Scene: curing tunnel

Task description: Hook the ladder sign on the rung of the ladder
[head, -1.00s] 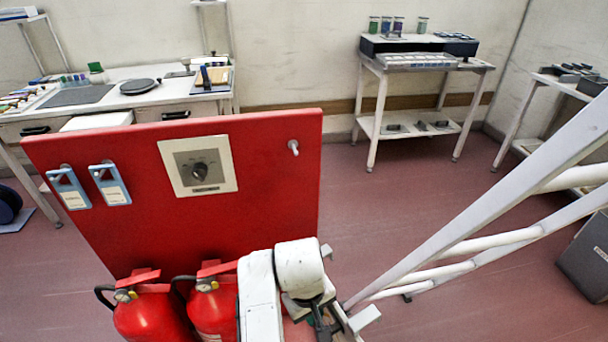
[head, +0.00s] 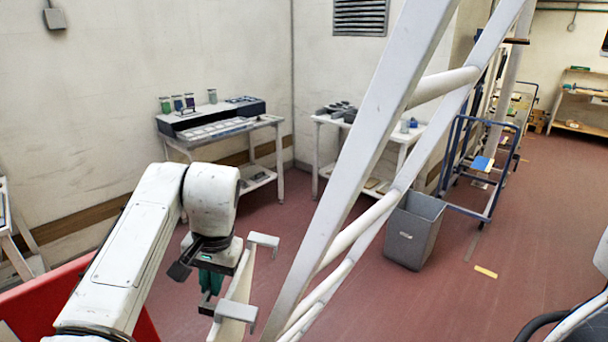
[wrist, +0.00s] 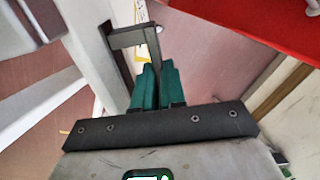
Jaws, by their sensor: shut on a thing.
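The ladder (head: 365,150) stands tilted in the head view, with pale rails and white round rungs; one rung (head: 443,86) is high and another (head: 358,232) is lower. My gripper (head: 210,284) is left of the ladder, its green fingers shut on the ladder sign (head: 240,284). The sign is a pale panel seen nearly edge-on, with two grey hooks projecting toward the ladder. The hooks appear apart from the rungs. In the wrist view the green fingers (wrist: 152,86) pinch the sign's thin edge, with a dark hook (wrist: 134,38) beyond. The sign's face is hidden.
A red panel (head: 130,305) is at lower left. A table with a tray unit (head: 215,125) stands behind my arm. A grey bin (head: 415,230) and a blue trolley (head: 480,165) are beyond the ladder. The floor at right is mostly clear.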

